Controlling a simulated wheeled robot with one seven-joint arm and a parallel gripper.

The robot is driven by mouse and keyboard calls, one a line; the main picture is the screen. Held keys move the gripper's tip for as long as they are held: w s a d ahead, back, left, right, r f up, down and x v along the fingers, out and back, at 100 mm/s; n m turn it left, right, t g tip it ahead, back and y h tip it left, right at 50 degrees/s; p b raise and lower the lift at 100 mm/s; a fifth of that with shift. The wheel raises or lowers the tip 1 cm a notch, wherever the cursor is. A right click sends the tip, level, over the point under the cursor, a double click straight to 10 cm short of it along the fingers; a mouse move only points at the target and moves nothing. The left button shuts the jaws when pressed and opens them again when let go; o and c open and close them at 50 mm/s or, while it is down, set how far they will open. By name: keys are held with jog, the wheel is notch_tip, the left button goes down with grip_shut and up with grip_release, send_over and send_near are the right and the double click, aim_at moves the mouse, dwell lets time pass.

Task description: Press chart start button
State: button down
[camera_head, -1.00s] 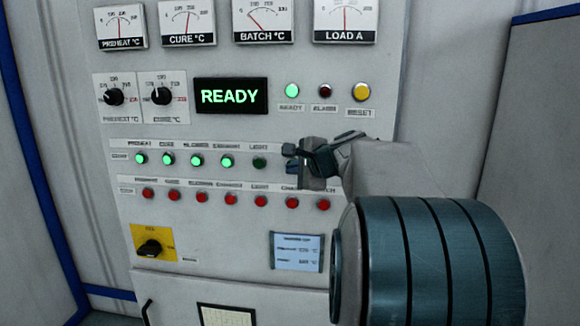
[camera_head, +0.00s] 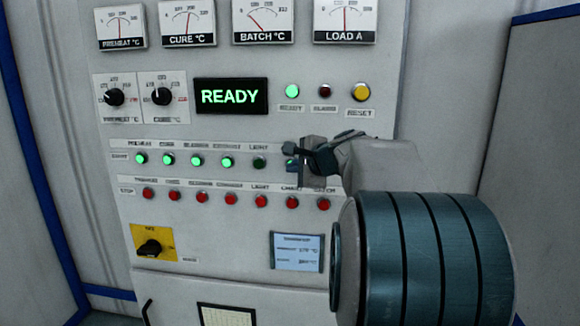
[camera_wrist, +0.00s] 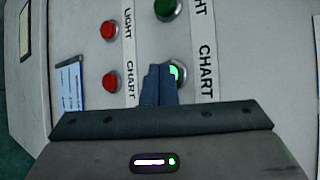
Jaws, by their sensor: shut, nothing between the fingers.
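The chart start button (camera_wrist: 176,73) shows in the wrist view beside a CHART label. It glows bright green and is partly hidden by my fingers. In the head view, my gripper (camera_head: 298,154) is at the right end of the start row and mostly covers this button. My gripper is shut and empty, its fingertips (camera_wrist: 158,72) overlapping the button's edge in the wrist view. I cannot tell whether they touch it. The neighbouring light start button (camera_head: 259,162) is dark green. The red chart stop button (camera_head: 292,202) sits just below.
Several lit green start buttons (camera_head: 184,160) lie to the left, with a row of red stop buttons (camera_head: 231,198) below. The display (camera_head: 231,96) reads READY. Knobs (camera_head: 161,96), a yellow reset button (camera_head: 361,92) and a yellow-backed rotary switch (camera_head: 150,247) also stand out from the panel.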

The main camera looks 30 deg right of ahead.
jog(key=shift+s+a+b, duration=0.35)
jog(key=shift+s+a, duration=0.1)
jog(key=shift+s, duration=0.25)
jog(key=s+a, duration=0.1)
jog(key=s, duration=0.1)
jog(key=s+a+b, duration=0.1)
jog(key=s, duration=0.1)
jog(key=shift+a, duration=0.4)
dwell(0.6)
